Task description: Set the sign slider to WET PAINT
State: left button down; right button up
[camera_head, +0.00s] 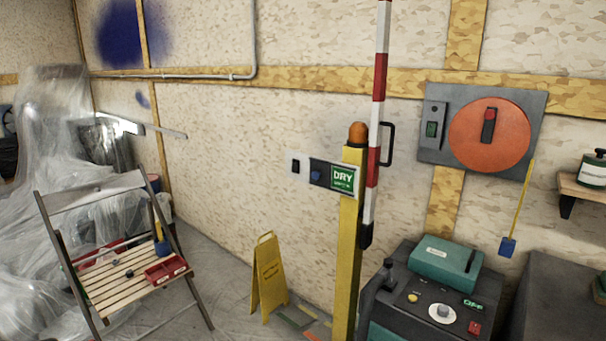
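A small black slot or switch (296,167) shows on the pale left end. I see no WET PAINT lettering. Neither of my grippers is in view.
A yellow post (348,240) with an orange lamp and a red-white pole (378,100) stands close by the sign. A yellow floor sign (268,278) is below. A machine (425,300) is at front right; a wooden chair (125,270) with trays is left.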

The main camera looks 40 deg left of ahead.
aim_at(320, 172)
jog(key=i+j+z, duration=0.1)
jog(key=j, duration=0.5)
jog(key=i+j, duration=0.2)
jog(key=j, duration=0.4)
jog(key=i+j+z, duration=0.15)
jog(key=j, duration=0.5)
jog(key=i+j+z, duration=0.1)
jog(key=j, duration=0.5)
jog(key=i+j, duration=0.15)
jog(key=j, duration=0.5)
jog(key=i+j+z, duration=0.15)
jog(key=j, duration=0.5)
jog(key=k, duration=0.05)
